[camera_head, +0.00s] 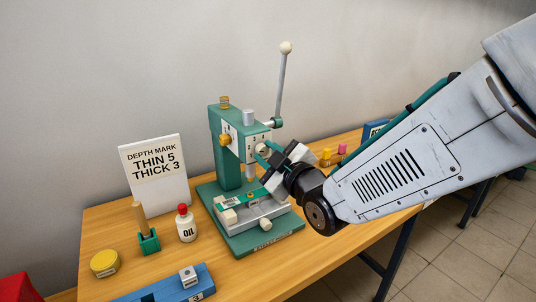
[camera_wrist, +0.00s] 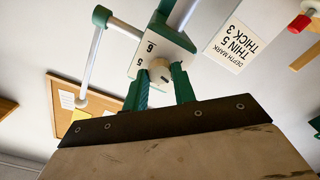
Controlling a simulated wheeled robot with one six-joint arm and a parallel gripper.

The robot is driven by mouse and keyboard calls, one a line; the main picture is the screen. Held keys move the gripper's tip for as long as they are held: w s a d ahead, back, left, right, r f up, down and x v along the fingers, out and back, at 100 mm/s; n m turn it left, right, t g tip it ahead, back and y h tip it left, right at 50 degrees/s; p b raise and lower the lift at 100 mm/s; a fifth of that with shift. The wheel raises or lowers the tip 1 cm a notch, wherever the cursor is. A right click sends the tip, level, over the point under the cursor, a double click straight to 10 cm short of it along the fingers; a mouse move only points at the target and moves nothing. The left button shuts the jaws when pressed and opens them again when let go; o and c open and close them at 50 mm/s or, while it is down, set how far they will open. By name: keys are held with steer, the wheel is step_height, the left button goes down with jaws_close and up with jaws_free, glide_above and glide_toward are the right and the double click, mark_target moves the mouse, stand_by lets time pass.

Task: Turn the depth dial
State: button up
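The depth dial (camera_wrist: 160,70) is a small pale knob on the white numbered face (camera_wrist: 150,50) of a green press (camera_head: 229,160). The wrist view shows a 6 and a 5 beside the knob; the head view shows a 3 and a 4 on the face. My gripper (camera_head: 268,156) is at the front of the press. In the wrist view its two green fingers (camera_wrist: 161,76) stand apart, one on each side of the knob. I cannot tell whether they touch it. The knob's pointer mark is too small to read.
A sign (camera_head: 156,170) reads "DEPTH MARK THIN 5 THICK 3". A tall lever (camera_head: 281,85) rises from the press. An oil bottle (camera_head: 186,224), a green holder (camera_head: 148,240), a yellow tin (camera_head: 104,263) and a blue block (camera_head: 165,288) stand on the wooden table (camera_head: 225,270).

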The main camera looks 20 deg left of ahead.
steer(key=shift+m, duration=0.4)
steer(key=m, duration=0.4)
steer(key=shift+m, duration=2.5)
steer(key=o, duration=1)
steer(key=v, duration=0.8)
